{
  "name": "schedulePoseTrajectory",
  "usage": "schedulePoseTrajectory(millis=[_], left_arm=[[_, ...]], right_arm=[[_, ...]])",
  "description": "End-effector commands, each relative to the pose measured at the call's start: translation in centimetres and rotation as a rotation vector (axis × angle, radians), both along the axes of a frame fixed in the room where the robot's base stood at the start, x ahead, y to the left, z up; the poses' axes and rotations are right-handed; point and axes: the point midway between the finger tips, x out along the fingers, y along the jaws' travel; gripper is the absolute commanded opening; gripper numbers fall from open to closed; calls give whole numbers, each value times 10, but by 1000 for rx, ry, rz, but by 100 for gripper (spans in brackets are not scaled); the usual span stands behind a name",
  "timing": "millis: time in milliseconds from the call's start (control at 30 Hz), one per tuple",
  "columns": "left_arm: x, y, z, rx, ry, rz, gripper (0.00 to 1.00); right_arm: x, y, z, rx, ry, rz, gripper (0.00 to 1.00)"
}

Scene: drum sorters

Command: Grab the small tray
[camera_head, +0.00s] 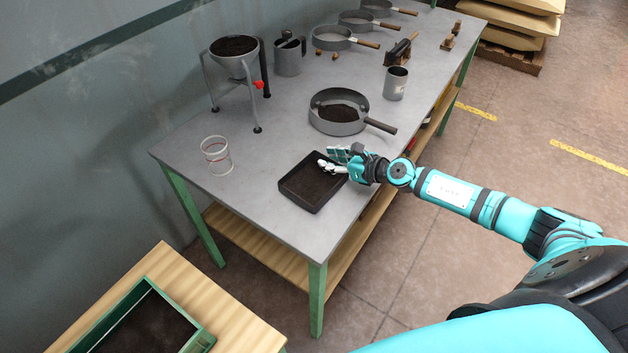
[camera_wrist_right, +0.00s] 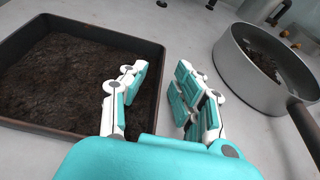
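The small tray (camera_head: 297,200) is dark, square and shallow, with dark soil in it. It lies flat on the grey table near its front edge. Its rim also shows at the left of the right wrist view (camera_wrist_right: 95,30). My right gripper (camera_head: 329,158) is at the tray's right side with its fingers spread. In the right wrist view, one finger is over the tray's inside and the other is outside its right wall (camera_wrist_right: 160,85). Whether either finger touches the wall cannot be told. My left gripper is not in view.
A round pan of soil (camera_head: 322,122) with a wooden handle is just behind my right gripper. A glass beaker (camera_head: 216,156) stands left of the tray, and a metal cup (camera_head: 396,84) farther back. A green box (camera_head: 197,342) stands front left.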

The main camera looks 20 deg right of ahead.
Motion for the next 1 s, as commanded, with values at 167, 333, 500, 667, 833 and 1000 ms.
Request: schedulePoseTrajectory(millis=[167,333,500,667,833,1000], left_arm=[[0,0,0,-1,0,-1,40],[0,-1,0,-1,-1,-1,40],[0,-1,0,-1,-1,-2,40],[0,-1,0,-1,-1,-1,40],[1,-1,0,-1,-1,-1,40],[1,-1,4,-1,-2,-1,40]], right_arm=[[0,0,0,-1,0,0,27],[0,0,0,-1,0,0,5],[0,-1,0,-1,0,0,0],[0,-1,1,0,-1,-1,0],[0,0,1,0,-1,-1,0],[0,-1,8,-1,-2,1,0]])
